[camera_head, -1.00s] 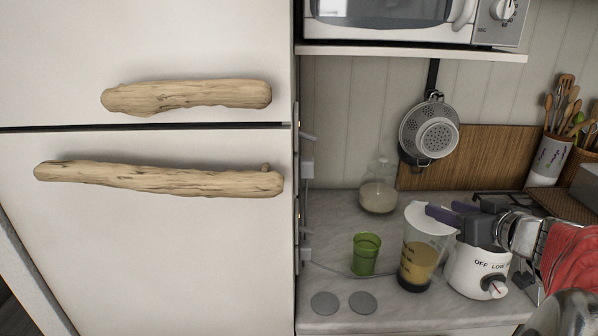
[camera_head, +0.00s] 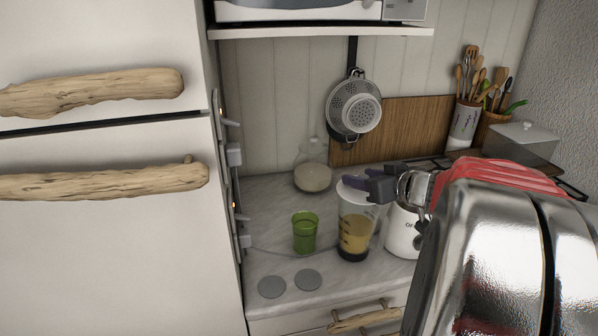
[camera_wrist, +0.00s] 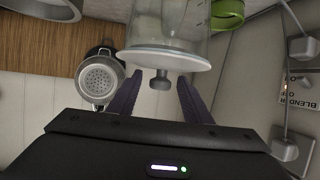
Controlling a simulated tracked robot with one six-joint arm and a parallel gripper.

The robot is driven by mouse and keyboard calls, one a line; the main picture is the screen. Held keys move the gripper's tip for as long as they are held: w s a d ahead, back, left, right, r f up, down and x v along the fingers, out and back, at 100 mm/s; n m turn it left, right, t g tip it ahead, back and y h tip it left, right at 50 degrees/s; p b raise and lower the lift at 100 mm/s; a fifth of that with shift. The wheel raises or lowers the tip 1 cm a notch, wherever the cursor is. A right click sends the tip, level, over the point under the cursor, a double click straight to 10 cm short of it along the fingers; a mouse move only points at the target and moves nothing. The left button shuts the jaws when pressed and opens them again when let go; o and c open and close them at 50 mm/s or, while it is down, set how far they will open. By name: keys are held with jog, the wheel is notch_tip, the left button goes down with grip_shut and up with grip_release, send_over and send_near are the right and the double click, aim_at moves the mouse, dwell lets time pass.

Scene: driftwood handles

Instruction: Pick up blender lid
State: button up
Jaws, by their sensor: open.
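The blender lid (camera_wrist: 168,60) is a pale disc with a small grey knob (camera_wrist: 160,82), seen on the end of the clear jug in the wrist view. In the head view the jug (camera_head: 354,232) stands on the counter with yellow contents, and its pale top is partly hidden by my gripper (camera_head: 356,184). In the wrist view my gripper (camera_wrist: 159,84) is open, its two dark purple fingers on either side of the knob. A gap shows between the knob and each finger. Whether the fingers touch the disc is not clear.
A green cup (camera_head: 305,232) stands left of the jug, and the white blender base (camera_head: 402,236) stands close on its right. A glass jar (camera_head: 312,178) is behind. Two grey discs (camera_head: 290,283) lie near the counter's front edge. A colander (camera_head: 354,107) hangs on the wall.

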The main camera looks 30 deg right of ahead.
jog(key=shift+c, duration=0.4)
jog(key=c, duration=1.1)
